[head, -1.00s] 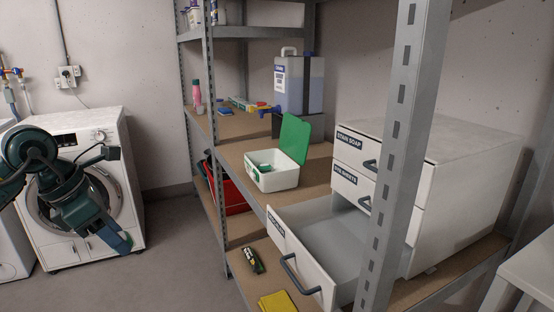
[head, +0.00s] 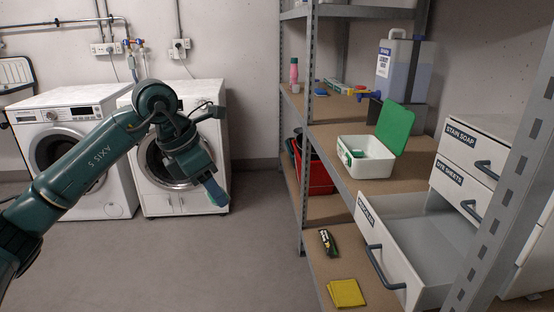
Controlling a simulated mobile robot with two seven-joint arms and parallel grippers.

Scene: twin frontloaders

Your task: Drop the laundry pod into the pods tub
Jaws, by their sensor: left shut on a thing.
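The pods tub is the white tub (head: 372,170) on the middle shelf, with its green lid (head: 395,128) standing open at the back right. Some white and green things show inside it; its label is too small to read. My left gripper (head: 214,191) hangs in front of the washing machine, well to the left of the tub and clear of the shelf. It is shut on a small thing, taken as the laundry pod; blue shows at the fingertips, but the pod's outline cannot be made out. My right gripper is out of view.
A shelf upright (head: 306,150) stands between my left gripper and the tub. A yellow cloth (head: 346,292) lies on the lower shelf. The floor is clear.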

